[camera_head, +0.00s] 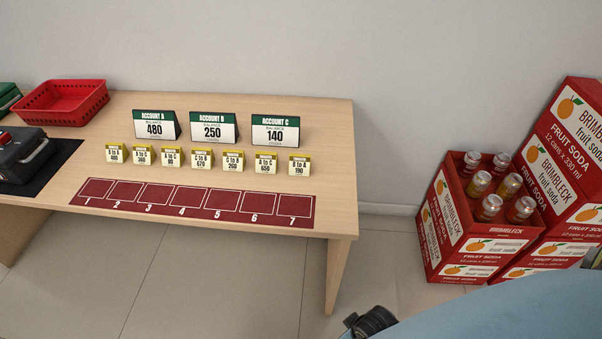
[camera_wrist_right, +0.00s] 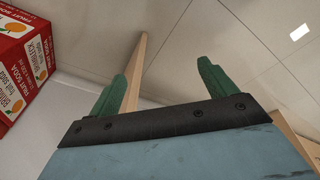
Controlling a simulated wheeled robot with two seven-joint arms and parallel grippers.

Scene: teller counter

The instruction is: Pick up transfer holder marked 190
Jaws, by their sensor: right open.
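The transfer holder marked 190 (camera_head: 299,168) is a small white tent card with a yellow top band. It stands upright on the wooden table (camera_head: 335,190) at the right end of a row of similar holders. The holder marked 650 (camera_head: 265,164) is just left of it, with a gap between them. My right gripper shows in the wrist view with two green fingers (camera_wrist_right: 163,88) spread apart and nothing between them. My right arm enters the head view at the lower right, off the table and well away from the holder. My left gripper is not in view.
Three larger account cards (camera_head: 275,131) stand behind the row. A red mat (camera_head: 200,212) with numbered slots lies in front, its slots empty. A red basket (camera_head: 62,103) and a dark machine (camera_head: 25,155) are at left. Stacked soda crates (camera_head: 450,245) stand right of the table.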

